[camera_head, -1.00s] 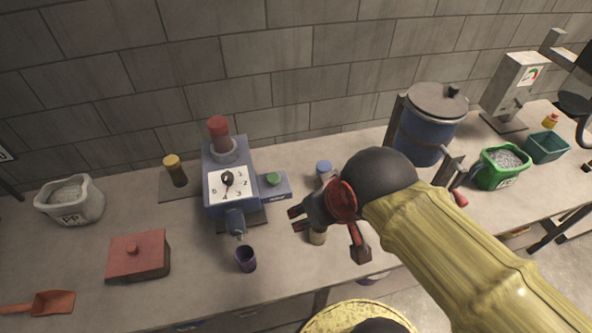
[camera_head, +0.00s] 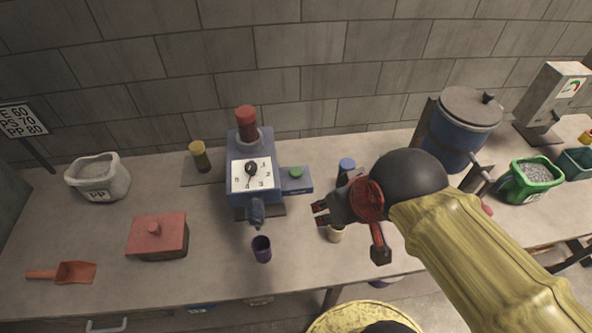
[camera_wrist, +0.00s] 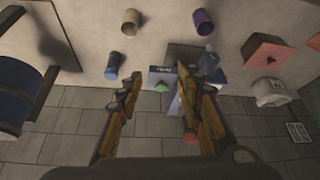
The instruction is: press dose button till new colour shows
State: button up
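The dosing machine (camera_head: 237,200) is a blue box with a white dial face, a black pointer, a red-capped bottle on top and a spout in front. The green dose button (camera_head: 296,173) sits on a blue block at its right side; it also shows in the wrist view (camera_wrist: 161,86). A purple cup (camera_head: 261,249) stands upright on the table just in front of the spout; its inside looks dark. My gripper (camera_head: 320,213) is open and empty, above the table, in front and right of the button. In the wrist view the button lies between the two spread fingers, farther off.
A blue-capped bottle (camera_head: 346,167) and a cream cup (camera_head: 335,233) stand near my gripper. A yellow-capped bottle (camera_head: 199,156) is left of the machine. A red box (camera_head: 158,237), an orange scoop (camera_head: 75,272) and a PP bag (camera_head: 98,178) lie farther left. A blue drum (camera_head: 455,140) stands right.

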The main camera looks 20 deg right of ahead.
grip_shut()
dwell(1.5)
